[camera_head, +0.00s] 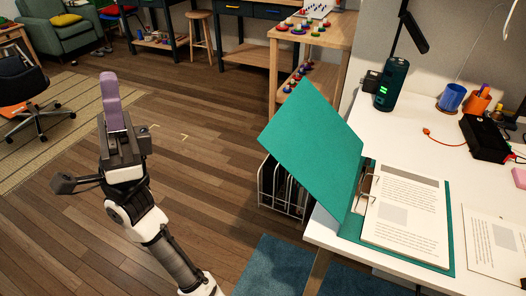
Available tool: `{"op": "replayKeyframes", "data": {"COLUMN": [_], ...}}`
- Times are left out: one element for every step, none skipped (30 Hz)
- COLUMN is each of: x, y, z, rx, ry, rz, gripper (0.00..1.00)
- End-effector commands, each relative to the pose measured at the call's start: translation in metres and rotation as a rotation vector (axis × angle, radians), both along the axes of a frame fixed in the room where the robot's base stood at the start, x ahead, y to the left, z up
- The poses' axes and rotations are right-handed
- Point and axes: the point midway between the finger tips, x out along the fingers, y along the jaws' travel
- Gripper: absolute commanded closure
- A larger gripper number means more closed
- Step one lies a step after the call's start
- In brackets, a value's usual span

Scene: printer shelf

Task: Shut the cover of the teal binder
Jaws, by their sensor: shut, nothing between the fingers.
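The teal binder (447,226) lies open on the white desk at the right. Its cover (312,140) stands up at a steep tilt, leaning left past the desk's left edge. White printed pages (408,215) lie in the binder beside its metal rings (368,187). My gripper (110,90) is at the left, over the wood floor, well away from the binder. Its purple fingers are together and hold nothing. The side of the cover facing away from me is hidden.
The white desk (400,128) also bears a dark teal device (392,85), a blue cup (452,97), an orange cup (478,102), a black box (482,138) and loose paper (497,245). A wire rack (284,190) stands on the floor below the cover. Open floor lies between my arm and the desk.

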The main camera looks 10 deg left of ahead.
Motion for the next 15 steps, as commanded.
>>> {"op": "replayKeyframes", "data": {"x": [0.023,0.037,0.054,0.067,0.079,0.094,0.104,0.113,0.122,0.128,0.134,0.139,0.142,0.144,0.146], "y": [-0.001,-0.004,-0.009,-0.013,-0.016,-0.022,-0.026,-0.030,-0.035,-0.039,-0.043,-0.047,-0.050,-0.052,-0.055], "z": [-0.038,-0.056,-0.082,-0.102,-0.123,-0.150,-0.171,-0.190,-0.214,-0.231,-0.246,-0.263,-0.274,-0.283,-0.292], "rx": [0.066,0.119,0.194,0.254,0.314,0.397,0.458,0.516,0.590,0.640,0.686,0.740,0.772,0.801,0.830], "ry": [0.049,0.072,0.104,0.124,0.142,0.161,0.172,0.181,0.185,0.187,0.187,0.184,0.180,0.177,0.172], "rz": [0.129,0.210,0.311,0.380,0.444,0.518,0.567,0.609,0.654,0.683,0.705,0.727,0.741,0.751,0.762], "gripper": [1.00,1.00,1.00,1.00,1.00,1.00,1.00,1.00,1.00,1.00,1.00,1.00,1.00,1.00,1.00]}}
